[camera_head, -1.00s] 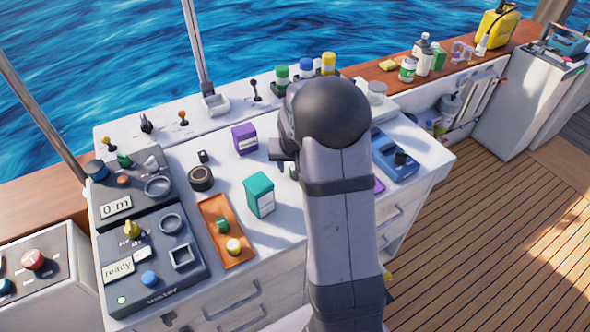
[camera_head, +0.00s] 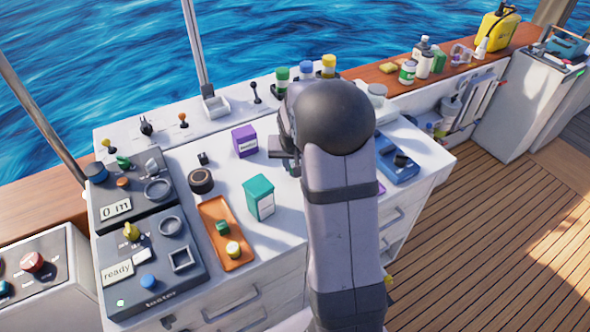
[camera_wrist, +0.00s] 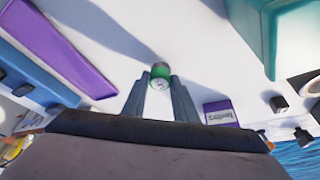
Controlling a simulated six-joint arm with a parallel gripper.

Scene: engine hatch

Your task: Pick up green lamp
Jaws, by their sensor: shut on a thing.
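A small green lamp (camera_wrist: 160,72) with a pale end facing me shows in the wrist view, between the two fingertips of my gripper (camera_wrist: 160,88). The dark fingers touch its sides, and my gripper is shut on it. A long shadow runs near it over the white top. I cannot tell whether the lamp is clear of the surface. In the head view my own arm hides the fingertips and most or all of this lamp.
A teal box (camera_head: 259,197), a purple box (camera_head: 244,140) and an orange tray (camera_head: 226,232) with small green and yellow parts lie left of my arm. Control panels (camera_head: 150,255) stand further left. A blue case (camera_head: 396,160) lies to the right. Levers and coloured lamps line the back ledge.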

